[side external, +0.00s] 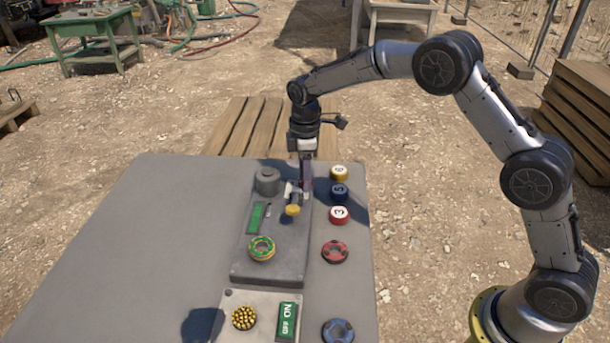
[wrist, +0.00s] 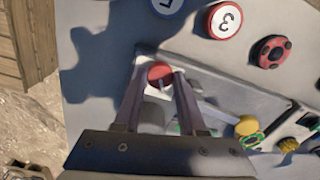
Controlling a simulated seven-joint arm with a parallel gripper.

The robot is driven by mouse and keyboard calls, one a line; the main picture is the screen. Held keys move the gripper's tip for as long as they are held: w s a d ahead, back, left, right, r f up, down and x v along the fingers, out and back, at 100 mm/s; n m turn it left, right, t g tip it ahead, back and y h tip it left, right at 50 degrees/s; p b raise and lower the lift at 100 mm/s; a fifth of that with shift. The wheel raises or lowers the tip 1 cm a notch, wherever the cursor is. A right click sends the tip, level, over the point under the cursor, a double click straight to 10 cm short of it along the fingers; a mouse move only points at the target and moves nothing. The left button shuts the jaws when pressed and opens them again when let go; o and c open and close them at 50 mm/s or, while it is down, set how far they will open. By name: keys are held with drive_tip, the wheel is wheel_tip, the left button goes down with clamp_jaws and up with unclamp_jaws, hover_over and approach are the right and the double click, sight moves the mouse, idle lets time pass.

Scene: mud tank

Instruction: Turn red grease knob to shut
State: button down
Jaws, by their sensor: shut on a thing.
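The red grease knob (wrist: 160,74) is a small round red cap with a pale mark on its face. It sits on a light plate at the end of the grey panel (wrist: 215,75). My gripper (wrist: 161,80) is shut on the knob, with one finger on either side of it. In the side external view my gripper (side external: 305,188) points down at the far right part of the grey panel (side external: 265,273). There the knob is mostly hidden by the fingers, so its turn position cannot be told.
A yellow-tipped lever (side external: 292,210) stands close beside my fingers. Numbered yellow (side external: 339,173), blue (side external: 340,193) and red (side external: 339,215) caps lie to the right. A green-yellow ring knob (side external: 262,249) is nearer the front. The table's left side (side external: 165,230) is clear.

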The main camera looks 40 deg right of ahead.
drive_tip(key=shift+r, duration=0.1)
drive_tip(key=shift+c, duration=2.4)
unclamp_jaws()
wheel_tip(320, 180, up, 14)
